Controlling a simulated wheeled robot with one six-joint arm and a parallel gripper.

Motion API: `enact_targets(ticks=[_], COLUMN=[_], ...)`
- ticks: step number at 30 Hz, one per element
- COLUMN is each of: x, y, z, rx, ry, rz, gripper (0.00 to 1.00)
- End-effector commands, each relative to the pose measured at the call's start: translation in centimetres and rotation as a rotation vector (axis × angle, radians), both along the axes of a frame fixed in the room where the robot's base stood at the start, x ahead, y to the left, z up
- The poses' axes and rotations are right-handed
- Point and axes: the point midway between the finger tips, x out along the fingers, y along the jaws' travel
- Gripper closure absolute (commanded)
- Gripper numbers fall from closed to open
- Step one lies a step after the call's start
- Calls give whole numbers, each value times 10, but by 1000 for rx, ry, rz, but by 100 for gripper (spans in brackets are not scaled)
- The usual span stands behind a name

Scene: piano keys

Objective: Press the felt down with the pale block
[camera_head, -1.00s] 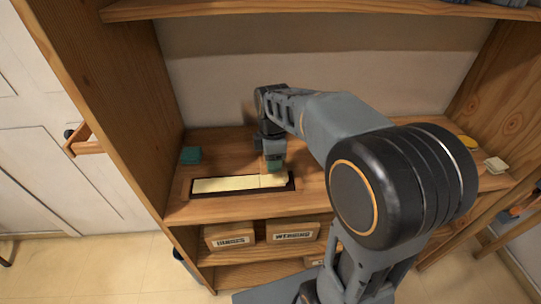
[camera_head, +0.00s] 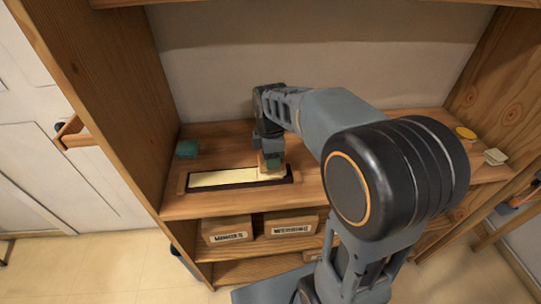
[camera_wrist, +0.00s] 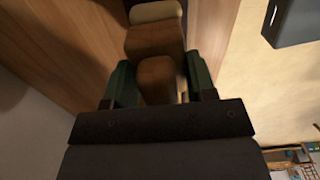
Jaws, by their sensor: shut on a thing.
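A long cream felt strip (camera_head: 222,179) lies in a dark, narrow tray (camera_head: 190,189) on the shelf. A thin seam crosses it towards its right end. My gripper (camera_head: 272,163) is pointed down just behind and over that right end. In the wrist view, its green fingers are shut on a brown wooden block (camera_wrist: 158,80). A wider brown part (camera_wrist: 154,42) shows beyond it, with a pale patch (camera_wrist: 156,12) past that; I cannot tell if these are one piece. In the head view the block is mostly hidden, and I cannot tell whether it touches the felt.
A teal block (camera_head: 187,149) stands at the shelf's left. A yellow disc (camera_head: 465,133) and a pale stack (camera_head: 495,157) lie at the right. Labelled boxes (camera_head: 227,230) are on the shelf below. Wooden side walls (camera_head: 110,100) bound the shelf.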

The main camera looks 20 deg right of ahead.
Motion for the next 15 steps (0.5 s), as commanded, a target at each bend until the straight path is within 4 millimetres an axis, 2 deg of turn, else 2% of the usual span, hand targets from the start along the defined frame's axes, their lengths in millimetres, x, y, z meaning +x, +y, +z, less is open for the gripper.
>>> enact_targets(ticks=[15], x=[0], y=[0], z=[-6], rx=[0], ry=[-1], rz=[0], gripper=[68])
